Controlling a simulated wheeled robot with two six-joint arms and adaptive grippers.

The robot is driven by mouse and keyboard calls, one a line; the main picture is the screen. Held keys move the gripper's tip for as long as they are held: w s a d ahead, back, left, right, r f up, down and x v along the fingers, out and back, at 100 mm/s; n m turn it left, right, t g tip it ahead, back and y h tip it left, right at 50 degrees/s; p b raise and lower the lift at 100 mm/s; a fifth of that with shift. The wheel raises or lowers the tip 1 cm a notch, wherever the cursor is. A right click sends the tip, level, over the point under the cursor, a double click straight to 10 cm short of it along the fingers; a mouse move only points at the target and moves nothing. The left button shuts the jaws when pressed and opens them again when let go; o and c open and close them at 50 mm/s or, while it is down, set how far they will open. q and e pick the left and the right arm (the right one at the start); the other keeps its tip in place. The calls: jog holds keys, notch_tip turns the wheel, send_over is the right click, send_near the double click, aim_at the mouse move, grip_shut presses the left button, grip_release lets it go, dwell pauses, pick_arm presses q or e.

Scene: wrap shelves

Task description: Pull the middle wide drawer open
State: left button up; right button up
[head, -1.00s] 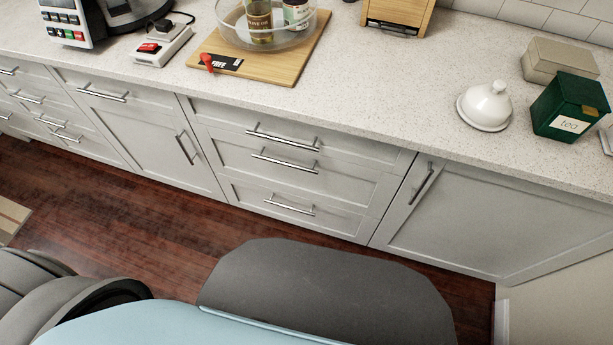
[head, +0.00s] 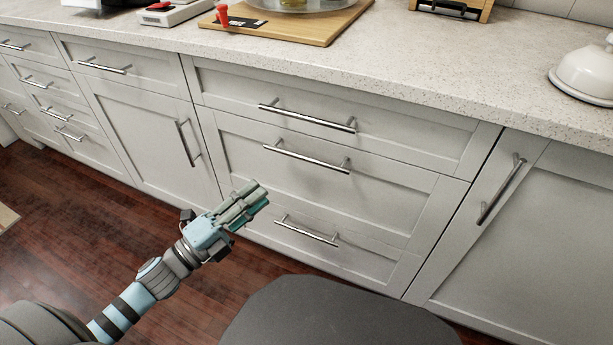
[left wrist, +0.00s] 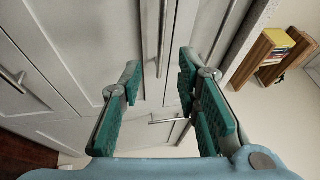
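The middle wide drawer (head: 388,185) is white and shut, in the central stack of three wide drawers. Its silver bar handle (head: 306,158) lies below the top drawer's handle (head: 308,117). My left gripper (head: 258,198) is in front of the stack, below and left of the middle handle, apart from it. In the left wrist view its green-padded fingers (left wrist: 158,70) are spread with nothing held. A metal bar handle (left wrist: 163,40) shows beyond and between the fingertips there; I cannot tell which drawer it belongs to. My right gripper is in neither view.
The bottom wide drawer's handle (head: 306,231) is right of my left gripper. A cabinet door with a slanted handle (head: 502,190) stands to the right, another door (head: 150,135) to the left. The speckled counter (head: 400,75) overhangs the drawers.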

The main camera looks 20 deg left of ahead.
aim_at(306, 159)
pick_arm(q)
jog(key=shift+m, duration=0.4)
jog(key=p+x, duration=0.2)
jog(key=x, duration=1.2)
jog(key=shift+w+d+r, duration=0.1)
jog(key=shift+w+r, duration=0.05)
jog(key=shift+r, duration=0.05)
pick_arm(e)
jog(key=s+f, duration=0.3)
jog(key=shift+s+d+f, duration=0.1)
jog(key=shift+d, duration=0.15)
pick_arm(q)
jog(key=shift+c, duration=0.2)
grip_shut()
